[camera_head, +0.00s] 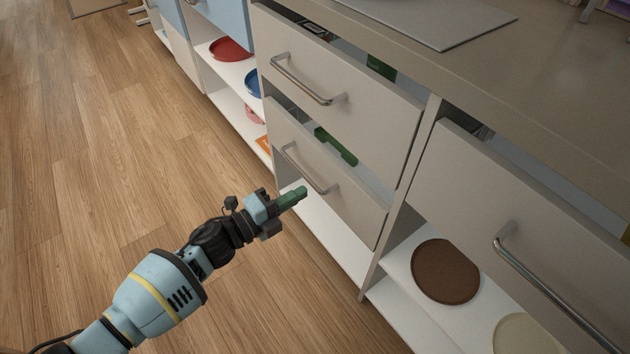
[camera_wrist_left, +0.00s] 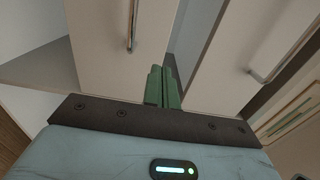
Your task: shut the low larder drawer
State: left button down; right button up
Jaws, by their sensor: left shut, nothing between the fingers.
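The low drawer (camera_head: 345,208) is the lower of two stacked pale drawer fronts with bar handles. It stands partly open, and a green thing (camera_head: 336,147) shows in the gap above its front. Its handle (camera_head: 308,170) is a metal bar. My left gripper (camera_head: 302,192) has its green fingers shut with nothing between them. In the head view the fingertips overlap the low part of this drawer front, just below the handle; I cannot tell whether they touch. In the left wrist view the shut fingers (camera_wrist_left: 162,87) point toward pale fronts with handles. My right gripper is not in view.
The upper drawer (camera_head: 345,95) also stands out a little. At right another front (camera_head: 520,220) with a long handle stands out above a shelf with a brown plate (camera_head: 445,271). A red plate (camera_head: 231,49) sits on a left shelf. The wooden floor (camera_head: 100,150) is clear.

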pick_arm(q)
jog(key=p+v, duration=0.1)
jog(key=v, duration=0.4)
jog(key=shift+a, duration=0.1)
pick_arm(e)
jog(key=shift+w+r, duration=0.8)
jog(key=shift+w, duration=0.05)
pick_arm(q)
jog(key=shift+s, duration=0.1)
